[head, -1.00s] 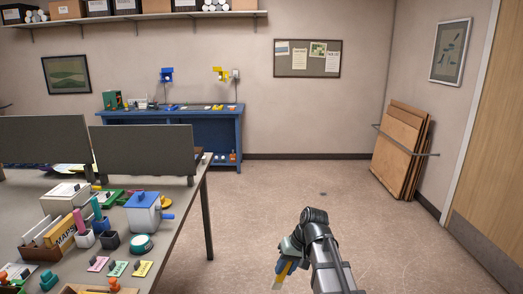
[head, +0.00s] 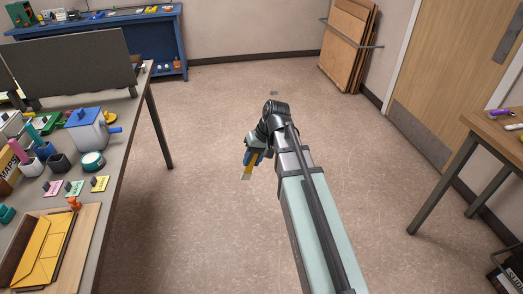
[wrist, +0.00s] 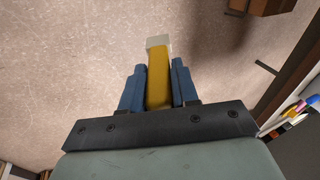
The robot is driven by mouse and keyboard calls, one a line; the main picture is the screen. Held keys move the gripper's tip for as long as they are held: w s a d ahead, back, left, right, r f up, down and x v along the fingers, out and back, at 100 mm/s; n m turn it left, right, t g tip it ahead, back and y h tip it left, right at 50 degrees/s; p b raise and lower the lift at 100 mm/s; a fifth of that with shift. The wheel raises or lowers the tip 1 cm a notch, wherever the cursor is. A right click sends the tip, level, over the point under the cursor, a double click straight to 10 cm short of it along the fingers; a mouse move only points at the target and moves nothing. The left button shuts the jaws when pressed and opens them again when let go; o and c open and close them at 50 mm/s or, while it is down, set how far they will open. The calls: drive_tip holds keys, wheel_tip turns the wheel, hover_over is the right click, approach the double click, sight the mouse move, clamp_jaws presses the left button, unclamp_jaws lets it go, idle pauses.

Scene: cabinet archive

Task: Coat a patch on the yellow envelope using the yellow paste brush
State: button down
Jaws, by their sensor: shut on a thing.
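My gripper (head: 255,155) is shut on the yellow paste brush (head: 248,167). The brush hangs over open floor, to the right of the left table, with its pale tip pointing down. In the wrist view the yellow handle (wrist: 158,80) sits between my two blue fingers, and the pale tip (wrist: 159,41) extends beyond them. The yellow envelope (head: 42,250) lies on a wooden board (head: 77,250) at the near end of the left table, well to the left of my gripper.
The left table (head: 121,120) also holds a white pot with a blue lid (head: 87,128), several cups, coloured tags and a dark divider (head: 70,65). A wooden table (head: 490,135) stands at the right. Floor (head: 200,210) between them is clear.

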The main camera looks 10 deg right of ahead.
drive_tip(key=s+a+r+n+g, duration=0.1)
drive_tip(key=s+a+r+n, duration=0.15)
drive_tip(key=a, duration=0.75)
drive_tip(key=s+a+r+n, duration=0.2)
drive_tip(key=s+a, duration=0.1)
drive_tip(key=a, duration=0.8)
drive_tip(key=s+a+r+n+g, duration=0.1)
drive_tip(key=s+a+r+n, duration=0.15)
drive_tip(key=a, duration=0.75)
drive_tip(key=s+a+r+m+t, duration=0.1)
drive_tip(key=s+a+r+m, duration=0.2)
drive_tip(key=s+a+r, duration=0.4)
drive_tip(key=s+a+r+m+t, duration=0.1)
drive_tip(key=s+a+r+m, duration=0.15)
drive_tip(key=s+a, duration=0.45)
drive_tip(key=s+a+r+m, duration=0.2)
drive_tip(key=s+a+r, duration=0.3)
drive_tip(key=a, duration=0.5)
drive_tip(key=shift+w+d+f, duration=0.1)
drive_tip(key=shift+w+f, duration=0.1)
drive_tip(key=shift+f, duration=0.55)
drive_tip(key=shift+w+a+f, duration=0.1)
drive_tip(key=shift+w+f, duration=0.05)
drive_tip(key=shift+f, duration=0.6)
drive_tip(key=shift+w+d+f, duration=0.1)
drive_tip(key=shift+w+f, duration=0.1)
drive_tip(key=shift+f, duration=0.55)
